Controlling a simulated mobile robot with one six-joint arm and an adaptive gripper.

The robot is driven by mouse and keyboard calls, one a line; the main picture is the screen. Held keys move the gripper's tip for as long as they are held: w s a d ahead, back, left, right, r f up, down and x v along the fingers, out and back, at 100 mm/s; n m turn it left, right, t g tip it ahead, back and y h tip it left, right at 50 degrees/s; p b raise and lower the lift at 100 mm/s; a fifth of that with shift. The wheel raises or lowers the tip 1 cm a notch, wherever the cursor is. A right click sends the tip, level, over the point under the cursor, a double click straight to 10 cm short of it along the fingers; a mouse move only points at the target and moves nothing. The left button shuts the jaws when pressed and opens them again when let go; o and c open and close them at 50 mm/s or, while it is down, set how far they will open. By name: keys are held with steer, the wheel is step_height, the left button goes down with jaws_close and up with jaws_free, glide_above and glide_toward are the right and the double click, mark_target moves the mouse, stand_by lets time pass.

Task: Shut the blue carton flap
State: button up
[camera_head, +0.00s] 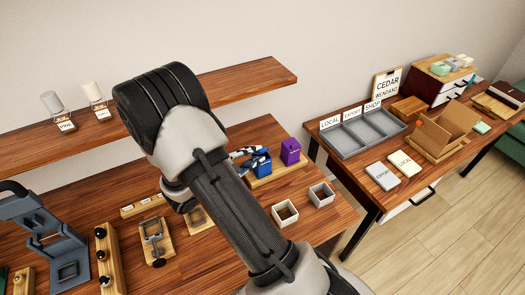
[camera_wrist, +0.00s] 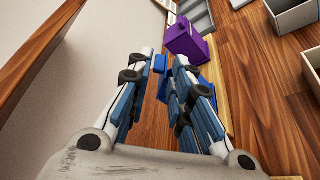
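The blue carton (camera_head: 258,167) stands on a wooden board on the left table, left of the purple carton (camera_head: 290,151). My gripper (camera_head: 250,153) is just above and behind the blue carton, with my arm covering part of the area. In the wrist view, the blue carton (camera_wrist: 163,88) shows partly between and behind the fingers of my gripper (camera_wrist: 165,58). The fingertips are apart, with a narrow gap. A small blue piece (camera_wrist: 160,64) shows in that gap; I cannot tell whether it touches a finger. The flap's angle is mostly hidden.
The purple carton also shows beyond the fingertips in the wrist view (camera_wrist: 186,40). Two open square boxes (camera_head: 285,213) (camera_head: 321,194) stand in front of the cartons. A wooden shelf (camera_head: 250,80) runs above the back of the table. A grey sorting tray (camera_head: 345,152) lies on the right table.

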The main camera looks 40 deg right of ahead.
mark_target(263, 149)
steer(key=x, duration=0.5)
jaws_close()
